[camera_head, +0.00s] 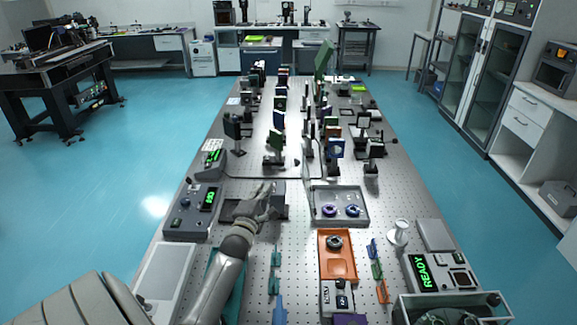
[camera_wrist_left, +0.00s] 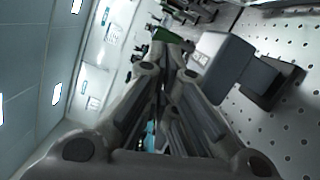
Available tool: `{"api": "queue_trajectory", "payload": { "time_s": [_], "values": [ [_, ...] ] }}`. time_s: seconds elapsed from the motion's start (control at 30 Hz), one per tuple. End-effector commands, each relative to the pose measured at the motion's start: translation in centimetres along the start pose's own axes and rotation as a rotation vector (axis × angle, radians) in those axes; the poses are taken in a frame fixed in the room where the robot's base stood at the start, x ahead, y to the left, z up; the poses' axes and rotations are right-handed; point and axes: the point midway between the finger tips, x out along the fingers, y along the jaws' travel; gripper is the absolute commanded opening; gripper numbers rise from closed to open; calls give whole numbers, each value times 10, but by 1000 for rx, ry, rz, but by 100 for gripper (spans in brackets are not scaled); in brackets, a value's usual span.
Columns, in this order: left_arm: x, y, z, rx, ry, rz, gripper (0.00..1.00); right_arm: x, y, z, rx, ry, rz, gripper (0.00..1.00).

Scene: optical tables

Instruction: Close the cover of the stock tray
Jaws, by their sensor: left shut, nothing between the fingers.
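A shallow grey tray (camera_head: 338,221) stands open on the perforated table in the head view, with a purple ring and a blue ring in it. Left of it is a low dark grey box or panel (camera_head: 281,209), partly hidden by my left gripper (camera_head: 267,192). I cannot tell whether this is the tray's cover or a separate unit. My left gripper is shut and empty, over the dark grey piece. In the left wrist view the shut fingers (camera_wrist_left: 165,75) point away, with a grey block (camera_wrist_left: 222,66) close to their right. My right gripper is not in view.
A control box with green digits (camera_head: 192,212) stands left of the dark piece. An orange tray (camera_head: 338,268) lies nearer, with small coloured tools beside it. Several upright optics mounts fill the table's far half. A white stand (camera_head: 398,234) and a READY box (camera_head: 440,271) are at the right.

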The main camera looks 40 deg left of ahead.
Motion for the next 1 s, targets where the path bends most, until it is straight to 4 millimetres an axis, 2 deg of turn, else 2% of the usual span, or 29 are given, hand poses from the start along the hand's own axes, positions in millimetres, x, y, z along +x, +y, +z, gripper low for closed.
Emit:
{"api": "queue_trajectory", "payload": {
  "time_s": [0.17,0.5,0.7,0.8,1.0],
  "values": [
    [16,-3,0,2,-2,2,0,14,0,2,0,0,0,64],
    [75,-3,-1,2,-1,5,0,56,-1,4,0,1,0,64],
    [103,-2,3,1,-2,4,0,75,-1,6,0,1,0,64],
    [105,0,21,-2,-3,2,0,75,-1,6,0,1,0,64],
    [109,0,37,0,-1,1,0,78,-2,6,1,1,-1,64]
  ]
}}
